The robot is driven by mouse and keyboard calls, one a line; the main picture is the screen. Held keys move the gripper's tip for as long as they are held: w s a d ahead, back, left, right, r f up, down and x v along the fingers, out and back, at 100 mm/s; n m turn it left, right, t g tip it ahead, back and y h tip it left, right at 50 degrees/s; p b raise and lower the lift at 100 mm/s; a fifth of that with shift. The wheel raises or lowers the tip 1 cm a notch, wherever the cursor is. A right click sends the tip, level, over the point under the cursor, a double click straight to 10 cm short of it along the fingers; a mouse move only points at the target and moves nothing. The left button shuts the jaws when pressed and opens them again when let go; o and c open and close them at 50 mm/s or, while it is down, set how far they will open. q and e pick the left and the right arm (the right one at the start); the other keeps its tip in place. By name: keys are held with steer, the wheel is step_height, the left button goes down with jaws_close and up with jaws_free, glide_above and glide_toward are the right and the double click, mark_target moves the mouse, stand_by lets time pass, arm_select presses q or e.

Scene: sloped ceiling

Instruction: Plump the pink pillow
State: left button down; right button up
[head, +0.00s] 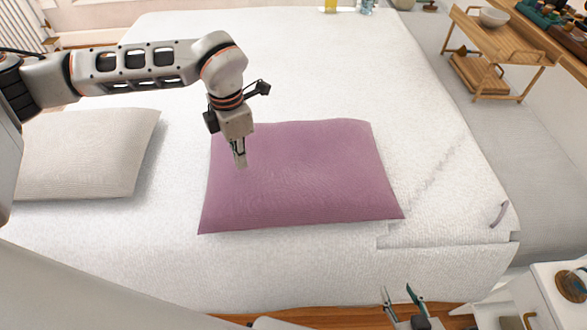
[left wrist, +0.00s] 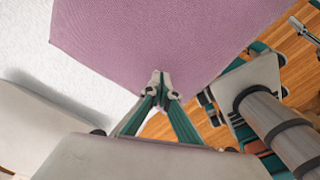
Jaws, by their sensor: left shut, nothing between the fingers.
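The pink pillow (head: 310,175) lies flat on the white bed, its surface smooth with slightly raised corners. It fills the upper part of the left wrist view (left wrist: 170,40). My left gripper (head: 240,160) points down over the pillow's left part, its fingers shut and empty. Its closed tips also show in the left wrist view (left wrist: 160,80), in front of the pillow's edge. I cannot tell whether they touch the pillow. My right gripper (head: 403,296) is at the bottom of the head view, off the bed's near edge, its fingers apart and empty.
A cream pillow (head: 85,155) lies on the bed to the left. The white bed (head: 300,50) is clear beyond the pillows. A wooden tray table (head: 490,45) with a bowl stands at upper right. A white nightstand (head: 545,295) stands at lower right.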

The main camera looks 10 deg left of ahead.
mark_target(243, 173)
arm_select(q)
steer(key=shift+f, duration=0.15)
stand_by(0.3)
steer(key=shift+f, duration=0.2)
steer(key=shift+f+b, duration=0.65)
steer(key=shift+f, duration=0.6)
steer(key=shift+r+p, duration=1.35)
steer(key=shift+r, duration=0.25)
steer(key=shift+f, duration=0.2)
steer(key=shift+f, duration=0.1)
steer(key=shift+f+b, duration=0.35)
